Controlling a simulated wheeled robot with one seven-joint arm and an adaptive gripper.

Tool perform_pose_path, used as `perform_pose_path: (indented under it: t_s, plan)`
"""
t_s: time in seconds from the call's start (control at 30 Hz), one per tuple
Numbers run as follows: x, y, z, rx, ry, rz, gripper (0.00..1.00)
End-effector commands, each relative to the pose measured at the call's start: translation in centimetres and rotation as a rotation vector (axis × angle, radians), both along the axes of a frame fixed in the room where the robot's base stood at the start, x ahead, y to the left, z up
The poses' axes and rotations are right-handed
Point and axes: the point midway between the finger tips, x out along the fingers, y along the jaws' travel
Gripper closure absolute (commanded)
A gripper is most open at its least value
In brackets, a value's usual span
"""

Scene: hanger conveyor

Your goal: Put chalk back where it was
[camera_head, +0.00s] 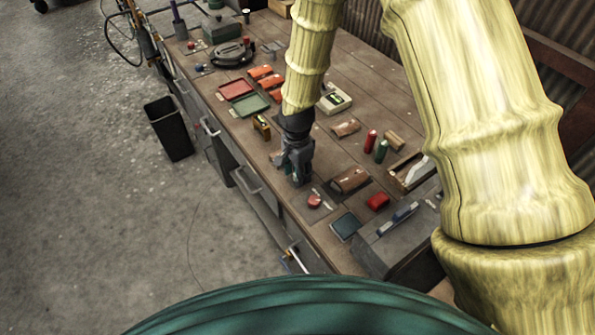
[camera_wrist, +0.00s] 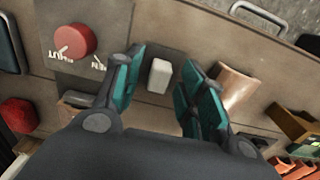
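A small white block, which looks like the chalk (camera_wrist: 159,76), lies on a dark grey rectangular patch on the workbench in the wrist view. My gripper (camera_head: 298,181) points down over the bench near its front edge. In the wrist view, its two teal-padded fingers (camera_wrist: 162,62) are open, one on each side of the white block, with visible gaps between. Nothing is held. In the head view I cannot make out this block behind the gripper.
A red round knob (camera_wrist: 75,41) on a grey plate is left of the fingers in the wrist view. A brown rounded piece (camera_wrist: 236,88) is close beside the right finger. A wooden tray (camera_head: 403,181) and grey box (camera_head: 378,254) stand right. Red and green cylinders (camera_head: 381,151) stand upright.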

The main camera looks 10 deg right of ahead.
Motion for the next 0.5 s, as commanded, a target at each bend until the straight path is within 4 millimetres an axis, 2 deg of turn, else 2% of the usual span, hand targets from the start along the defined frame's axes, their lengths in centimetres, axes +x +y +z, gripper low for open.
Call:
perform_pose_path:
  t_s: [0.33,0.5]
  plan:
    - [0.0,0.0,0.4,0.000,-0.001,-0.001,0.59]
    - [0.1,0.0,1.7,0.000,-0.003,0.000,0.59]
